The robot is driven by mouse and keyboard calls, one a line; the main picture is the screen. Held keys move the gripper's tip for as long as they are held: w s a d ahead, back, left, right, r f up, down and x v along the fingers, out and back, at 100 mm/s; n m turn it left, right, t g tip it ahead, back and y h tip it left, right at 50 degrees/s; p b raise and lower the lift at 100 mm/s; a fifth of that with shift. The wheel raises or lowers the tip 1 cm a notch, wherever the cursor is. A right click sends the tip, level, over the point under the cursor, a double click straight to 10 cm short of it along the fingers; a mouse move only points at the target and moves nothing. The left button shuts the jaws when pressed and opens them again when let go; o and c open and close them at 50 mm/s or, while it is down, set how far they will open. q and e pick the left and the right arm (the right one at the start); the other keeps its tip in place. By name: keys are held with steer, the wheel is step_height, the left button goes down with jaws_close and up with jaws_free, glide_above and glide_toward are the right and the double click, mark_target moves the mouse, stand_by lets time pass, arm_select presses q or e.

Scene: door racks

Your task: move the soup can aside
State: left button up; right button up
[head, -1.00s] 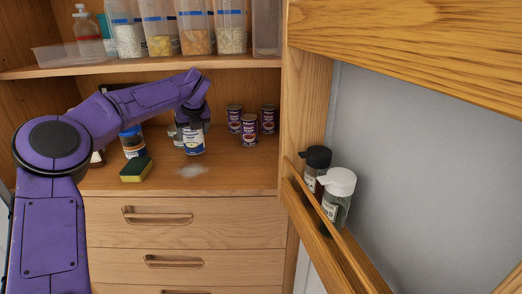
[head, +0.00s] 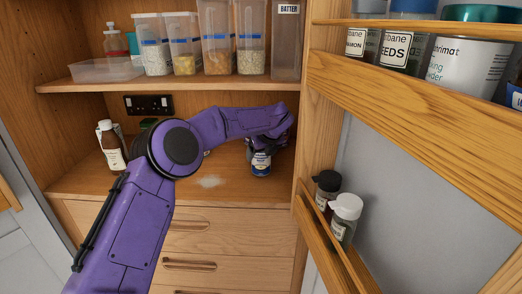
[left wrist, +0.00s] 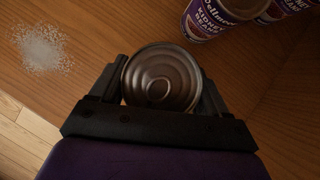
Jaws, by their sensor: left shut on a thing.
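The soup can (head: 260,164) has a blue and white label and stands upright at the right part of the counter, to the right of a white powdery patch (head: 208,181). I cannot tell whether its base touches the wood. My left gripper (head: 264,149) is shut around it from above. In the left wrist view, the can's ridged metal lid (left wrist: 160,80) sits between the two black fingers of the gripper (left wrist: 163,77). The arm hides part of the counter behind it. My right gripper is not in view.
Purple kidney bean cans (left wrist: 208,20) stand close beyond the held can. A shelf (head: 180,83) with food containers runs above. The open door rack (head: 323,232) with two jars is at right.

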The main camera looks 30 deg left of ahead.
arm_select(q)
steer(key=shift+w+f, duration=0.2)
steer(key=o, duration=1.3)
steer(key=shift+s, duration=0.15)
steer(key=shift+r, duration=0.2)
steer(key=b+v, duration=0.2)
steer(key=v, duration=1)
steer(key=shift+f, duration=0.1)
